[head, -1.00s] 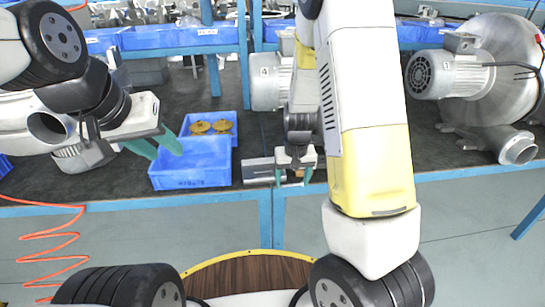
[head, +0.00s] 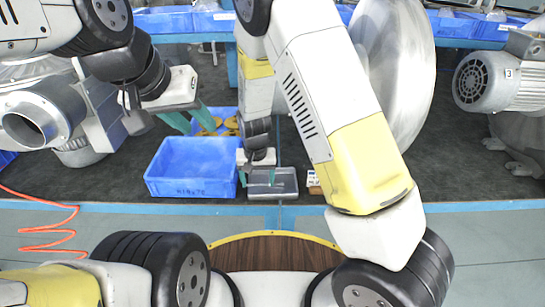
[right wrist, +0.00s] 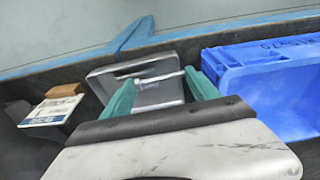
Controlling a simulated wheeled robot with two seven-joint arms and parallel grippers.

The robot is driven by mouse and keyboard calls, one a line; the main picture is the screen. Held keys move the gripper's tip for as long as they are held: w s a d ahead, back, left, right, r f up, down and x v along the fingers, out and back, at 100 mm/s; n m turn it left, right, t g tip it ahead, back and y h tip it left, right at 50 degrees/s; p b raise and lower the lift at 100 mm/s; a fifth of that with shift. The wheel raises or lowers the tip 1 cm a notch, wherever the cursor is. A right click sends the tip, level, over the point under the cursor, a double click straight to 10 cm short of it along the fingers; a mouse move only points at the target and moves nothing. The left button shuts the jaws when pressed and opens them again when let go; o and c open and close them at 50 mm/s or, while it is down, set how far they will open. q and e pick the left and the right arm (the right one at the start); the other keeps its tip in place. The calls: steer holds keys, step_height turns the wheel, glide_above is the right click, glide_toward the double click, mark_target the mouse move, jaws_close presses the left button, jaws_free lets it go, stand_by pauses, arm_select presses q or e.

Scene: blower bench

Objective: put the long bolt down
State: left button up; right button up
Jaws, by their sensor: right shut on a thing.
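My right gripper (head: 258,177) is low at the front of the bench, at the left end of a shallow grey tray (head: 286,184). In the right wrist view its green fingers (right wrist: 160,92) stand wide apart, and the tray (right wrist: 103,87) shows behind and between them. A thin silver rod, apparently the long bolt (right wrist: 160,78), spans between the fingers, over the tray. Whether it touches the tray I cannot tell. My left gripper (head: 192,121) is open and empty, above the back of a blue bin (head: 150,184).
The blue bin (right wrist: 265,60) stands close beside the tray. Brass-coloured parts (head: 222,126) lie behind it. A small box with a white label (right wrist: 45,110) lies on the tray's other side. A blower motor (head: 487,82) stands at right. The bench's blue front edge (head: 420,207) is near.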

steer(key=w+d, duration=0.1)
steer(key=w, duration=0.1)
steer(key=w+d, duration=0.2)
steer(key=w, duration=0.1)
steer(key=w+d+f, duration=0.1)
steer(key=w, duration=0.2)
steer(key=shift+w+d, duration=0.1)
steer(key=shift+d, duration=0.15)
steer(key=shift+w+f, duration=0.15)
steer(key=shift+f, duration=1.55)
steer(key=shift+d+f, duration=0.1)
steer(key=o, duration=1.4)
steer(key=shift+c, duration=0.2)
